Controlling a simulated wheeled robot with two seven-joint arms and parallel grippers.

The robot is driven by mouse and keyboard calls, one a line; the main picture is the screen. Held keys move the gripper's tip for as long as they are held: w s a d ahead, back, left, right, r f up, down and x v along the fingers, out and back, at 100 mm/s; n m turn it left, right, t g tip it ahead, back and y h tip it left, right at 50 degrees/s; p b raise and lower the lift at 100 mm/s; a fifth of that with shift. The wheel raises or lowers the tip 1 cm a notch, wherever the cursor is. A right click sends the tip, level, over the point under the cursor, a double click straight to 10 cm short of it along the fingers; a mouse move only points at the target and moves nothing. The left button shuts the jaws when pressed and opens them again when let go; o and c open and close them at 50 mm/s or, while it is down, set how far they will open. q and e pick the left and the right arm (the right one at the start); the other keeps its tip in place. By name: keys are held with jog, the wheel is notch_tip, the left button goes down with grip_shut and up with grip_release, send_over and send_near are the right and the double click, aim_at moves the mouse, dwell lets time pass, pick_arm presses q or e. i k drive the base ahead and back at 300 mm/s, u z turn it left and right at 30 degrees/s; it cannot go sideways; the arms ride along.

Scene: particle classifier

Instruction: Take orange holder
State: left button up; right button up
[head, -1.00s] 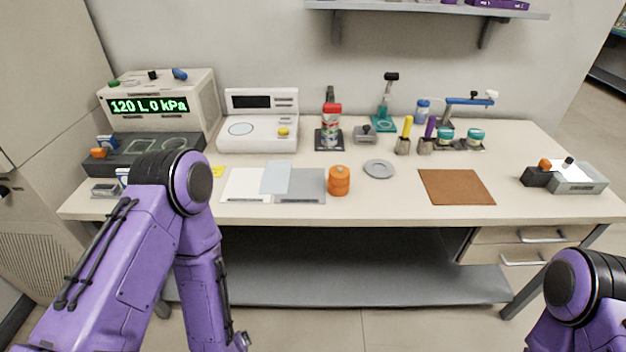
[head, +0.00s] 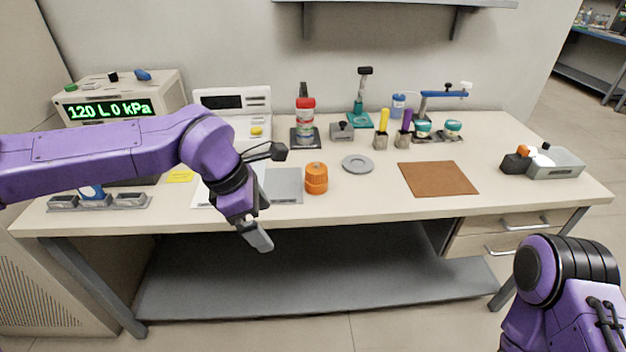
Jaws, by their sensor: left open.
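The orange holder (head: 316,179), a short ribbed orange cylinder, stands upright on the table near its front edge, right of the grey sheet. My left gripper (head: 268,194) is left of the orange holder, above the table's front edge. Its jaws are open and spread apart, with nothing visible between them. The orange holder is in full view and apart from the gripper. My right arm shows at the lower right, but its gripper is out of view.
A grey dish (head: 357,164) lies just right of the orange holder, and a brown mat (head: 438,179) farther right. A red-capped stack (head: 305,118) stands behind. The grey sheet (head: 285,186) lies left of the holder. The table (head: 360,197) is bare around the holder's right front.

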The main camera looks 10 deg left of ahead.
aim_at(318, 190)
jog(key=i, duration=0.9)
jog(key=z, duration=0.05)
